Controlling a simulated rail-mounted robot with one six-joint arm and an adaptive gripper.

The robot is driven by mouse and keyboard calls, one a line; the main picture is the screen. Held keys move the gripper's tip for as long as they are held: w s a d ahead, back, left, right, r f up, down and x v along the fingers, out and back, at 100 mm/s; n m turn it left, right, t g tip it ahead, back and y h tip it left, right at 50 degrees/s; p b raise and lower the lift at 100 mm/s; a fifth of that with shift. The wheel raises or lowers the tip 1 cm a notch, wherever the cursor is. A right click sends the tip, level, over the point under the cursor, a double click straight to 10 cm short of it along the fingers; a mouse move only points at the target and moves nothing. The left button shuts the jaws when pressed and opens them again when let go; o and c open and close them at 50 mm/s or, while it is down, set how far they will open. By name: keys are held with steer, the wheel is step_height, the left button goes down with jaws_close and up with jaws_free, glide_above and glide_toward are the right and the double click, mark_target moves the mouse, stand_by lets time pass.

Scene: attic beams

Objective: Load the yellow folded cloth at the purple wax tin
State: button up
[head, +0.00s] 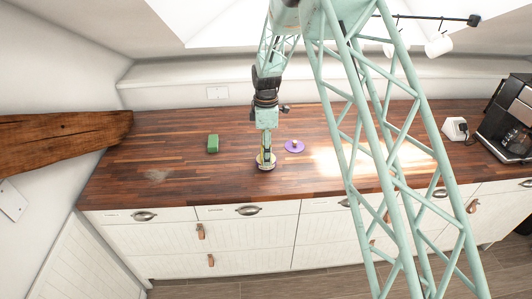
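My gripper (266,157) points straight down over the wooden counter, near its front edge. Right at its fingertips is a small round thing (266,165) with pale yellow and purple tones, partly hidden by the fingers. I cannot tell whether this is the purple wax tin, the yellow cloth, or both together. I cannot make out whether the fingers are open or shut, or touching it. No separate yellow folded cloth can be made out.
A green block (213,143) stands left of my gripper on the wooden counter (170,130). A coffee machine (508,118) and a white box (455,128) are at the far right. A thick beam (60,140) juts in at left. The counter's left part is mostly clear.

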steer(key=shift+r+p, duration=1)
steer(key=shift+r, duration=2.4)
steer(key=s+d+f+m+b, duration=0.1)
steer(key=s+d+m+b, duration=0.1)
steer(key=d+m, duration=0.4)
steer(key=s+d+f+m+b, duration=0.2)
steer(key=d+m, duration=0.3)
steer(key=d, duration=0.4)
steer(key=s+d+f+m+b, duration=0.1)
steer(key=s+d+m+b, duration=0.1)
steer(key=d+m, duration=0.4)
steer(key=shift+s+d+f+m, duration=0.15)
steer(key=shift+s+d+m, duration=0.15)
steer(key=shift+s+d, duration=0.65)
steer(key=shift+s+d+f+m+b, duration=0.1)
steer(key=shift+s+d+m+b, duration=0.1)
steer(key=shift+d+m, duration=0.2)
steer(key=shift+s+d+f+m+b, duration=0.1)
steer(key=shift+s+d+m+b, duration=0.1)
steer(key=shift+d+m, duration=0.15)
